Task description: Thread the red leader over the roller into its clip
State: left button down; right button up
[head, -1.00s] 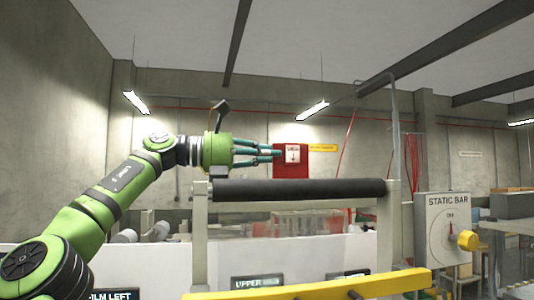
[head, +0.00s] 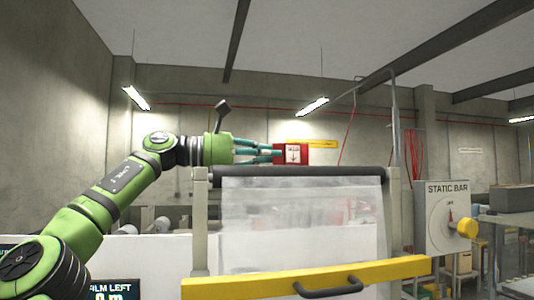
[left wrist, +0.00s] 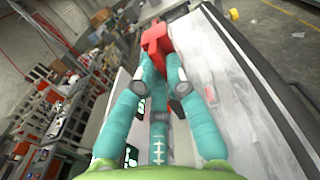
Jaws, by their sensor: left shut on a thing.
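The red leader also shows between the fingers in the left wrist view (left wrist: 155,40). A translucent film sheet (head: 290,210) hangs below the roller, between its pale posts. I cannot make out the clip. My right gripper is not in view.
A yellow bar (head: 230,286) with a black handle crosses the front, below the roller. A tall thin pipe (head: 396,120) rises by the right post. Space above the roller is open.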

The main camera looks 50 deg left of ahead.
pick_arm(q)
jog(key=shift+f, duration=0.25)
jog(key=c, duration=1.2)
grip_release()
jog(key=v, duration=1.2)
